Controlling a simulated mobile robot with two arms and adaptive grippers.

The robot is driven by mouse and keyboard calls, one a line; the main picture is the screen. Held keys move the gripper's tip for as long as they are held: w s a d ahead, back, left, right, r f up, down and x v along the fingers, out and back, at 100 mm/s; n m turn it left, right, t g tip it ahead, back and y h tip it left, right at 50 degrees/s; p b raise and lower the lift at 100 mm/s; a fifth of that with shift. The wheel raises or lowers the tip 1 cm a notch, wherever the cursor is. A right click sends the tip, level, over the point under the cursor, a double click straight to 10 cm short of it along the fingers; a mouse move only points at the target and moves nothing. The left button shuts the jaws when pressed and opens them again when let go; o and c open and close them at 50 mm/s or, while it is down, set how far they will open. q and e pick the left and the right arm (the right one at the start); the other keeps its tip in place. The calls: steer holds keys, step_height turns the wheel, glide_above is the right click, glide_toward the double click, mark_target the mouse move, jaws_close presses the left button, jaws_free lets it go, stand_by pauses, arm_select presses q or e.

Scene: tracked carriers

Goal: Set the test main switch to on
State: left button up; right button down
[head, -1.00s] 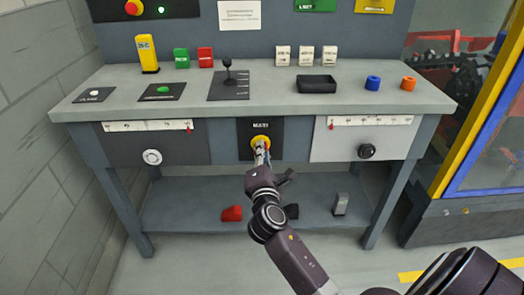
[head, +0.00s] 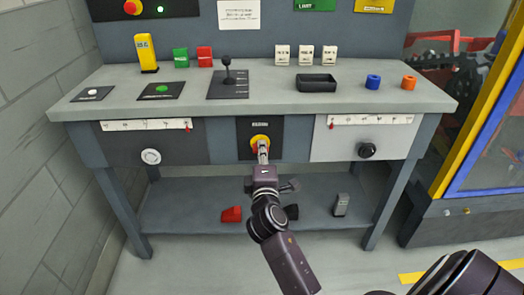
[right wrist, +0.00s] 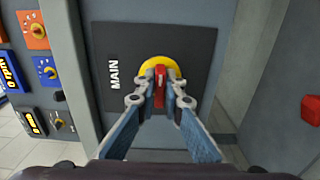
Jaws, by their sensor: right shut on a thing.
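The main switch is a red handle (right wrist: 160,86) on a yellow round base (right wrist: 157,63), set in a black plate marked MAIN (right wrist: 197,45) on the bench front. In the head view its yellow base (head: 260,141) shows at the middle of the bench front. My right gripper (right wrist: 160,88) is shut on the red handle, with one finger on each side of it. In the head view the right gripper (head: 263,150) reaches up to the switch from below and hides part of it. My left gripper is not in view.
White knob (head: 151,157) and black knob (head: 367,150) flank the switch on the bench front. A joystick (head: 228,72) and black tray (head: 317,83) stand on the bench top. A red object (head: 231,214) lies on the lower shelf. A yellow-framed enclosure (head: 470,120) stands at right.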

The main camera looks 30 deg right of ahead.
steer(key=c, duration=2)
jaws_free()
steer(key=shift+c, duration=0.2)
steer(key=v, duration=0.7)
steer(key=shift+s, duration=0.3)
steer(key=shift+f, duration=0.1)
